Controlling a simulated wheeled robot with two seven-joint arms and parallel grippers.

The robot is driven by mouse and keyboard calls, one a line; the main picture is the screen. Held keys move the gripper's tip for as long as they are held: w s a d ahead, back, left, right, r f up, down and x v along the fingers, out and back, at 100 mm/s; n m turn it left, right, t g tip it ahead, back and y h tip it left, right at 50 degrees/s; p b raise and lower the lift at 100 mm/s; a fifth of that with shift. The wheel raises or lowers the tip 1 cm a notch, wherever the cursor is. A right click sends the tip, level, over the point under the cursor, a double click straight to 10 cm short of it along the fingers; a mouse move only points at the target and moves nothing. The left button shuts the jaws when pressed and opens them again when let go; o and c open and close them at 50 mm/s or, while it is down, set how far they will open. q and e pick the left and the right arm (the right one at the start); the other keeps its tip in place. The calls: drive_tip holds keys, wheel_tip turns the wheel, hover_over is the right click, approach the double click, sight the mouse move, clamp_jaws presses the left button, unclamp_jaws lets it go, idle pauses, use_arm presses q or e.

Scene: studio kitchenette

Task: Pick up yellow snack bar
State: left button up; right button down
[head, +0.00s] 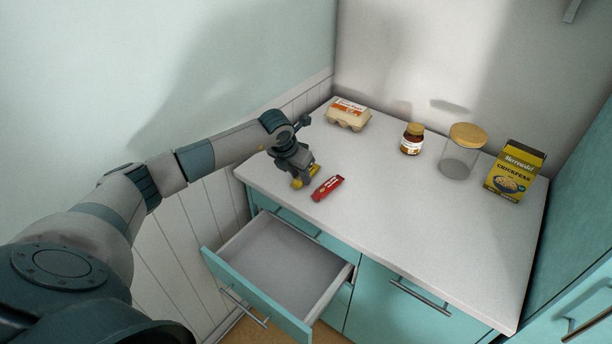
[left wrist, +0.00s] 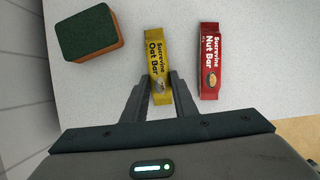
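The yellow snack bar (left wrist: 158,62), labelled Oat Bar, lies between the two fingers of my left gripper (left wrist: 160,82) in the left wrist view. One finger stands at each long side of it, very close. Whether they touch or grip it I cannot tell. In the head view my left gripper (head: 300,180) is low over the counter's left front part, and bits of the yellow bar (head: 298,184) show around it; the rest is hidden. The bar appears to be at counter level. My right gripper is not in view.
A red nut bar (head: 328,187) lies just right of the gripper, and a green-and-orange sponge (left wrist: 90,35) lies left of the yellow bar. An open drawer (head: 261,291) juts out below.

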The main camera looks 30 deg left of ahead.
sight(300, 178)
use_arm(q)
drive_tip(key=shift+r, duration=0.15)
drive_tip(key=shift+r+b, duration=0.65)
wheel_tip(300, 178, up, 2)
drive_tip(key=shift+w+r+b, duration=0.1)
drive_tip(key=shift+r+b, duration=0.05)
drive_tip(key=shift+b, duration=0.65)
drive_tip(key=s+d+r+b, duration=0.2)
drive_tip(key=d+r+b, duration=0.2)
drive_tip(key=d+r, duration=0.3)
drive_tip(key=shift+s+d, duration=0.4)
drive_tip(key=shift+d, duration=1.8)
